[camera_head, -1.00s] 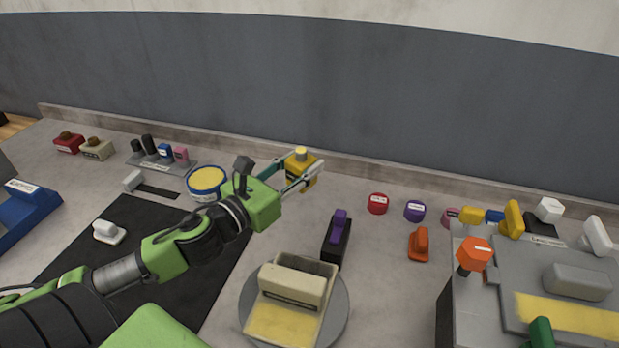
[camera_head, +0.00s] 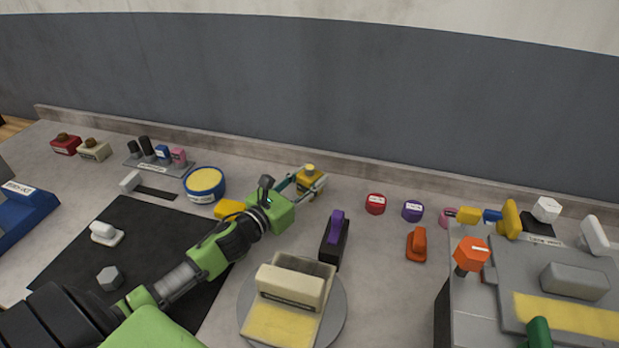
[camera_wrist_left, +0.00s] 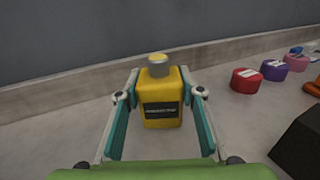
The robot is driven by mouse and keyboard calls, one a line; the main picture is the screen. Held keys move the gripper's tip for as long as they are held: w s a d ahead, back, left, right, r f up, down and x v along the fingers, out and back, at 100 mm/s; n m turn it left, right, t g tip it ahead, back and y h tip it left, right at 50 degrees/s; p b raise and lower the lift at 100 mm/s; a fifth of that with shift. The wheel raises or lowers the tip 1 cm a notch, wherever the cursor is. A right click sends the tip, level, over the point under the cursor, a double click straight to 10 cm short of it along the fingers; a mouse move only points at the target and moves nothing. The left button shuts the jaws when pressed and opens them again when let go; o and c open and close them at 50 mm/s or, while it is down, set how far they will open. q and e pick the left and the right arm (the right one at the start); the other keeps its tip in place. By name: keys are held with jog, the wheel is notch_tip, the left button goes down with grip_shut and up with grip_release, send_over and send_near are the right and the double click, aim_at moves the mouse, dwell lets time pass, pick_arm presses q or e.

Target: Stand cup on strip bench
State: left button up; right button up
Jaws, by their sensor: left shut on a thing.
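My left gripper (camera_head: 308,184) is shut on a yellow bottle-like container (camera_head: 309,171) with a grey neck and yellow top, near the back wall. In the left wrist view the container (camera_wrist_left: 161,105) is upright between the teal fingers of the gripper (camera_wrist_left: 161,118), its dark label facing me. Whether its base touches the worktop is unclear. No thing is clearly recognisable as a cup. A grey bench (camera_head: 480,310) with a yellow strip (camera_head: 565,313) on top stands at the right. My right gripper is not in view.
A round turntable (camera_head: 338,318) bears a cream and yellow box (camera_head: 283,318). A purple-handled black block (camera_head: 335,242), a red knob (camera_head: 375,204), a purple knob (camera_head: 412,211) and an orange stamp (camera_head: 417,243) lie towards the bench. A yellow-topped blue tin (camera_head: 204,184) stands left.

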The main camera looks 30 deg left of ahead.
pick_arm(q)
jog(key=shift+f, duration=0.15)
jog(key=o, duration=1.2)
jog(key=shift+r, duration=0.2)
jog(key=shift+s+f, duration=0.15)
jog(key=shift+s, duration=0.15)
jog(key=s, duration=0.3)
jog(key=s+a+b, duration=0.1)
jog(key=s, duration=0.2)
jog(key=s+b, duration=0.1)
jog(key=s, duration=0.2)
jog(key=shift+s+a, duration=0.25)
jog(key=shift+s, duration=0.15)
jog(key=shift+s+a, duration=0.15)
jog(key=shift+s, duration=0.65)
